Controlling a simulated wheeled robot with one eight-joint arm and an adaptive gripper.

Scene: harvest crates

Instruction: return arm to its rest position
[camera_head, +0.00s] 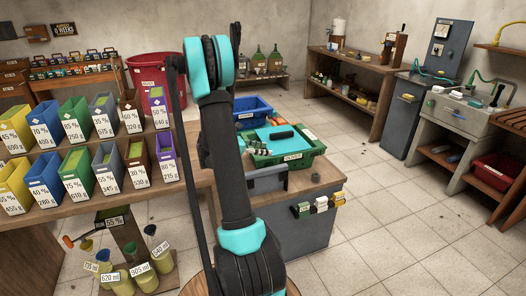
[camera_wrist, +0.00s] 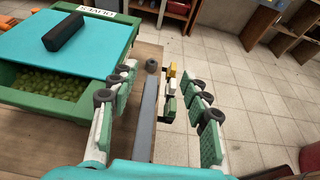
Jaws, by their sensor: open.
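My arm (camera_head: 238,200) rises from the bottom of the head view and folds over at a turquoise elbow near the top. It hides most of my gripper there. In the wrist view my gripper (camera_wrist: 160,80) is open, its two green-padded fingers wide apart with nothing between them. It is above the edge of the wooden worktop, to the right of a green crate (camera_wrist: 65,101).
The green crate (camera_head: 313,150) holds green olives under a turquoise board (camera_head: 262,134) with a dark block (camera_head: 281,135) on it. A blue crate (camera_head: 243,120) stands behind. Shelves of labelled bins (camera_head: 45,185) stand at left. The tiled floor at right is clear.

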